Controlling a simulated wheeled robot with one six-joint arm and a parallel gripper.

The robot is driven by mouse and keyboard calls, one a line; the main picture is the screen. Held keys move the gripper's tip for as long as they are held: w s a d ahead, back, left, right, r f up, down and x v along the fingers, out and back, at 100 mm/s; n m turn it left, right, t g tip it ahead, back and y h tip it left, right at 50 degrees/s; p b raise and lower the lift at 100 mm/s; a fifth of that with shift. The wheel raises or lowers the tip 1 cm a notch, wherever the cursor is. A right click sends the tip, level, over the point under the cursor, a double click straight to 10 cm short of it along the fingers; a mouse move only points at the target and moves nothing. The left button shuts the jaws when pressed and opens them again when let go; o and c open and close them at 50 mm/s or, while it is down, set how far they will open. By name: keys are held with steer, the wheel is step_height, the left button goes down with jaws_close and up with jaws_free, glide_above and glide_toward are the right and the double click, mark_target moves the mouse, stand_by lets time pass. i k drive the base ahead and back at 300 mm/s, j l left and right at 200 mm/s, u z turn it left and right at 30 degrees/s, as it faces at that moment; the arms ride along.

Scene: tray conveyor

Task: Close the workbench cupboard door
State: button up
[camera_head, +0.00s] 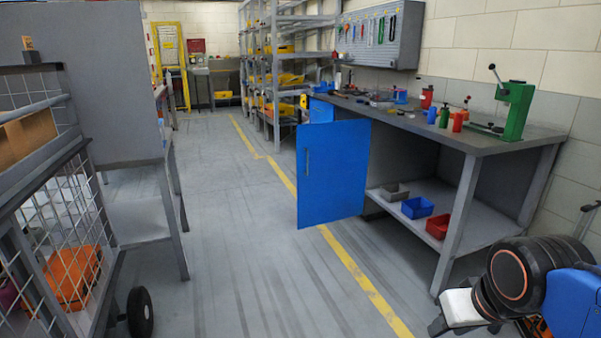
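The blue cupboard door (333,185) stands wide open from the workbench (440,128), jutting left into the aisle. A slim vertical handle (307,163) is near its left edge. The door's right edge is by the bench, and its lower part reaches over the yellow floor line. The cupboard space behind it is mostly hidden by the door. My arm shows at the bottom right, with a pale end part that seems to be my gripper (447,318). It is well apart from the door, nearer to me, and its fingers cannot be made out clearly.
Grey, blue and red bins (417,207) sit on the bench's lower shelf. A green press (515,110) and bottles stand on top. A wire-mesh cart (75,235) and grey panel are on the left. The aisle floor (235,230) between is clear. Shelving (275,70) stands behind.

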mark_target(332, 157)
steer(key=i+j+z, duration=0.1)
steer(key=i+j, duration=0.15)
steer(key=i, duration=0.3)
steer(key=i+j+z, duration=0.1)
steer(key=i+j, duration=0.15)
steer(key=i, duration=0.25)
steer(key=i+j+z, duration=0.15)
steer(key=i+j, duration=0.2)
steer(key=i, duration=0.15)
steer(key=i+j+u, duration=0.1)
steer(key=i+j, duration=0.25)
steer(key=i, duration=0.2)
steer(key=i+u, duration=0.3)
steer(key=i, duration=0.15)
